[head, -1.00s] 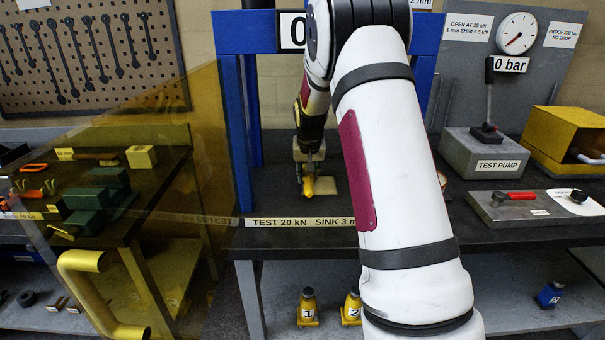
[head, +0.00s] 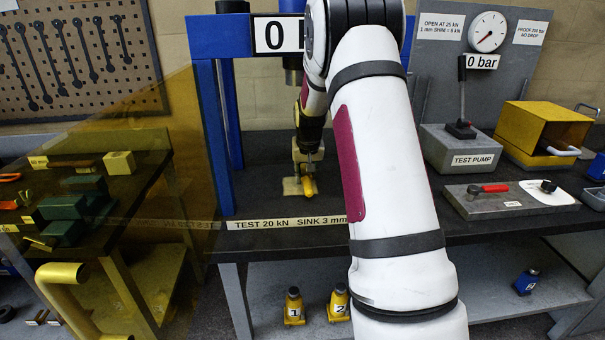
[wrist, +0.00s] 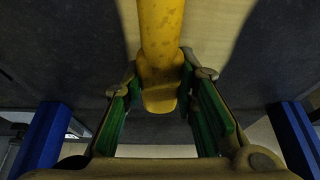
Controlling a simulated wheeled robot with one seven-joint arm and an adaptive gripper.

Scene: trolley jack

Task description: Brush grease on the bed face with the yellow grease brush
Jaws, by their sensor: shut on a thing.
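My gripper (head: 308,168) is shut on the yellow grease brush (head: 309,187) under the blue press frame. In the wrist view, the brush's worn yellow handle (wrist: 160,45) stands between the green-padded fingers (wrist: 160,95). A pale flat patch (head: 292,186) on the dark bed shows just left of the brush. In the wrist view, this pale surface (wrist: 215,30) lies behind the handle. The brush's bristles are hidden, and I cannot tell whether they touch the surface.
The blue press frame (head: 213,130) stands close around my arm. A translucent amber panel (head: 190,140) stands to the left. The test pump (head: 465,145), a grey plate with a red-handled tool (head: 490,189) and a yellow box (head: 540,125) are at right.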

